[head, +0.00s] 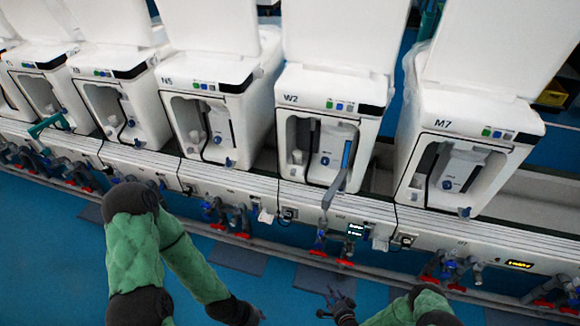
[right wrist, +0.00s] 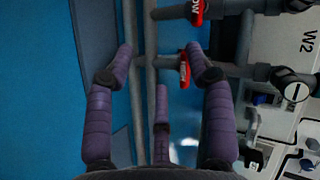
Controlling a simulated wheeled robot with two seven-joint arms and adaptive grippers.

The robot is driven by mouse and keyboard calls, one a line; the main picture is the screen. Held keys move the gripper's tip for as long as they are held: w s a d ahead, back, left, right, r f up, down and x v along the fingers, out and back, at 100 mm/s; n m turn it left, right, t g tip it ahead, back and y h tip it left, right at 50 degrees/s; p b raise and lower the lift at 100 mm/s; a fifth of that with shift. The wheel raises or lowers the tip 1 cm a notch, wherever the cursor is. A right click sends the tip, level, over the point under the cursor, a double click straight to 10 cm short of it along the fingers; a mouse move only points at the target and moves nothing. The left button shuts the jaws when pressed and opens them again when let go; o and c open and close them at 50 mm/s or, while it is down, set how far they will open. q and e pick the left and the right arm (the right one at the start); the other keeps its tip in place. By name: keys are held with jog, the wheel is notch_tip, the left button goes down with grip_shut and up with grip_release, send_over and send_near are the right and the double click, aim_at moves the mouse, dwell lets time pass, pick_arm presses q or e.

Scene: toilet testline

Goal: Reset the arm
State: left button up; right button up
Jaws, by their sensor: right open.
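My right gripper (head: 335,300) is at the bottom middle of the head view, in front of the line under the unit marked W2. In the right wrist view, its purple fingers (right wrist: 160,60) are spread apart with nothing held between them. A red valve handle (right wrist: 185,70) on a grey pipe shows near the right fingertip; I cannot tell whether they touch. My left arm comes in at the lower left with a bent elbow, and its wrist drops to the bottom edge.
Several white toilet units stand in a row, including W2 (head: 333,105) and M7 (head: 470,140). A white ledge (head: 235,185) below them carries pipes and red-handled valves (head: 318,253). A grey arm-like fitting (head: 335,187) rises by W2.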

jog(key=s+a+r+n+g+p, duration=0.1)
jog(key=s+a+r+n+g, duration=0.15)
jog(key=r, duration=0.35)
jog(key=s+a+r+n+g+p, duration=0.1)
jog(key=a+r+n+g+p, duration=0.2)
jog(key=r, duration=0.4)
jog(key=s+a+r+n+g, duration=0.2)
jog(key=s+r+n+g, duration=0.2)
jog(key=s+r, duration=1)
jog(key=shift+a+r+g+y, duration=0.25)
jog(key=shift+g+y, duration=0.15)
jog(key=shift+g, duration=0.75)
jog(key=shift+w+f, duration=0.1)
